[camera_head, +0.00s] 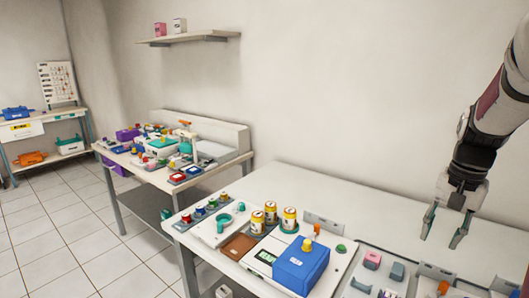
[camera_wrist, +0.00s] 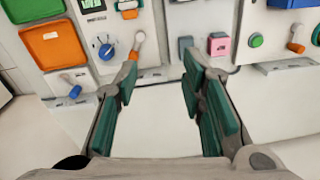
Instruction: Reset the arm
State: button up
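My gripper (camera_head: 444,224) hangs from my arm at the right of the head view, above the white table. Its two fingers are spread apart with nothing between them. In the wrist view my gripper (camera_wrist: 158,90) shows green finger pads, set wide apart over a bare white surface. The fingertips look clear of the pink block (camera_wrist: 220,46) and the grey block beside it.
A blue box (camera_head: 301,266), several yellow-labelled cans (camera_head: 270,212) and a green ring (camera_head: 224,223) stand on the near white table (camera_head: 330,196). Its back right is bare. Another cluttered table (camera_head: 160,178) stands to the left, with a wall shelf (camera_head: 190,38) above.

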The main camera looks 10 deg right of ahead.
jog(key=s+a+r+n+p, duration=0.1)
jog(key=a+r+n, duration=0.1)
jog(key=a+r, duration=0.55)
jog(key=s+a+r+n+t+p, duration=0.1)
jog(key=s+a+n, duration=0.3)
jog(key=s+a, duration=0.4)
jog(key=s+a+r+n+t+p, duration=0.2)
jog(key=s+a+n, duration=0.3)
jog(key=s+a, duration=0.3)
jog(key=a+r+p, duration=0.1)
jog(key=a, duration=0.3)
jog(key=shift+a, duration=0.25)
jog(key=shift+r, duration=0.15)
